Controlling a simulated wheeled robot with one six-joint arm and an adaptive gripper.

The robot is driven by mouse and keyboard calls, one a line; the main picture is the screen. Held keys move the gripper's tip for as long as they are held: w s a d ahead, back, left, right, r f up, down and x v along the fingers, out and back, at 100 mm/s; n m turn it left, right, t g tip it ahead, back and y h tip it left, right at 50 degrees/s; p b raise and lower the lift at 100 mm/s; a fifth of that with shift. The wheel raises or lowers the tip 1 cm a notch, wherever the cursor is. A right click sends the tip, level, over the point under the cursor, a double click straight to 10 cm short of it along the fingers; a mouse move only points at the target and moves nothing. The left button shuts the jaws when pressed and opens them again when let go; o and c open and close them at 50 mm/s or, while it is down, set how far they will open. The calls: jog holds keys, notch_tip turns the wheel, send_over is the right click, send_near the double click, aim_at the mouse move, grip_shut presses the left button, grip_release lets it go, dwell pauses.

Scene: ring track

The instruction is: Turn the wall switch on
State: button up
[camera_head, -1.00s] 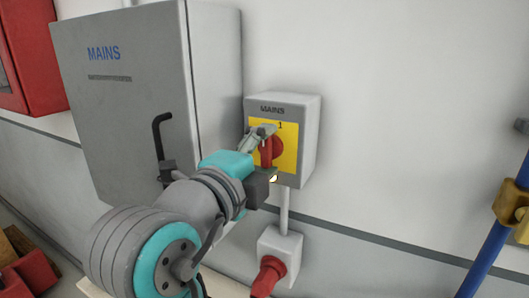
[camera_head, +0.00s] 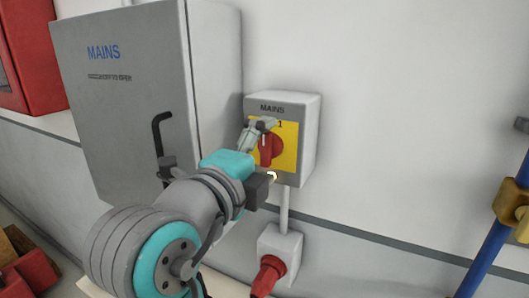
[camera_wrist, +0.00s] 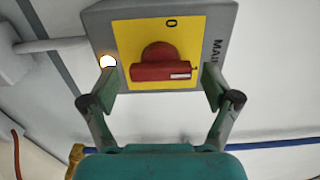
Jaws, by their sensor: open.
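The wall switch (camera_head: 290,155) is a grey box marked MAINS with a yellow plate and a red rotary knob (camera_head: 267,150). In the head view the knob's handle stands upright, toward the 1. In the wrist view the knob (camera_wrist: 160,71) lies crosswise, its white mark at the end toward the MAINS lettering and the 0 off to the side. A small lamp (camera_wrist: 107,62) on the box is lit. My gripper (camera_head: 258,130) is open in front of the plate. In the wrist view its fingers (camera_wrist: 158,85) are apart, one beyond each end of the handle; contact is not visible.
A large grey MAINS cabinet (camera_head: 125,95) with a black handle stands left of the switch. A socket box with a red plug (camera_head: 268,275) is below it. A blue pole (camera_head: 490,250) stands at the right. The wall right of the switch is clear.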

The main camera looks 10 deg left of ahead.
jog(key=v, duration=1.2)
